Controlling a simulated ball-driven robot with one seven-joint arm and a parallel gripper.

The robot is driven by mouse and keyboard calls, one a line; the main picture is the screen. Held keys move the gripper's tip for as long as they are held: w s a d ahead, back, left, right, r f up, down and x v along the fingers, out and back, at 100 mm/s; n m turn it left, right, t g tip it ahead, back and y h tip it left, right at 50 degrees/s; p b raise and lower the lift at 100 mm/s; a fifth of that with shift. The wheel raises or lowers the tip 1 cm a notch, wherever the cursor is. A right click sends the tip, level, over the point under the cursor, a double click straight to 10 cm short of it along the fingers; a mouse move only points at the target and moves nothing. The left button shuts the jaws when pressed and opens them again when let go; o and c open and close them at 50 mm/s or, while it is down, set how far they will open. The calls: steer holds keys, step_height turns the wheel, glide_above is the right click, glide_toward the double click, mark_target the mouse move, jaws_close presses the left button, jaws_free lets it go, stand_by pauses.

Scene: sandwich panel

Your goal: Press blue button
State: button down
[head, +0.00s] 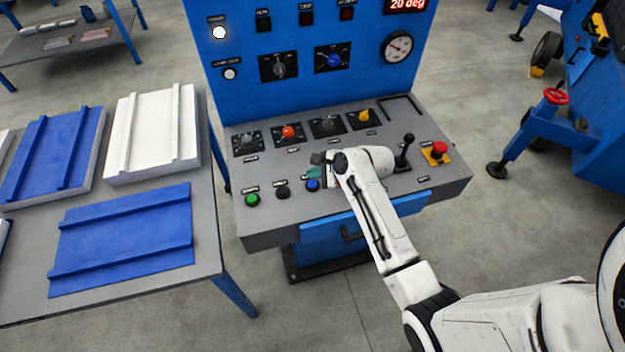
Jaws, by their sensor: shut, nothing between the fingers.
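The blue button (312,184) is on the front left part of the grey control panel (450,177), at the right end of a short row of buttons. My gripper (313,173) is shut and empty, with its dark green fingertips just above or beside the blue button. I cannot tell whether the fingertips touch it. My white arm comes in from the lower right and hides part of the panel to the right of the button.
A green button (252,199) and a black button (283,192) sit left of the blue one. A joystick (404,150) and a red emergency button (439,149) stand to the right. Several knobs are behind. A table (213,235) with panels stands at left.

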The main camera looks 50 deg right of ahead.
mark_target(315, 185)
steer(key=shift+r+p, duration=1.6)
steer(key=shift+r, duration=0.2)
steer(key=shift+f, duration=0.1)
steer(key=s+a+n, duration=0.1)
steer(key=a, duration=0.1)
steer(key=s+a+f+n+g+b, duration=0.1)
steer(key=a+n, duration=0.1)
steer(key=a, duration=0.1)
steer(key=s+a+f+n+y, duration=0.1)
steer(key=a+n, duration=0.1)
steer(key=shift+a+g+b, duration=0.35)
steer(key=shift+g, duration=0.05)
steer(key=s+a+f+n+g+b, duration=0.1)
steer(key=s+a+n+g, duration=0.1)
steer(key=s+a+n, duration=0.35)
steer(key=s+a+f+n+g+b, duration=0.1)
steer(key=s+a+n+g+b, duration=0.15)
steer(key=s+n, duration=0.5)
steer(key=s+r+n+g+h, duration=0.2)
steer(key=s+n, duration=0.4)
steer(key=s, duration=0.3)
steer(key=shift+s+d+r+n, duration=0.2)
steer(key=shift+d+n, duration=0.1)
steer(key=shift+d, duration=0.05)
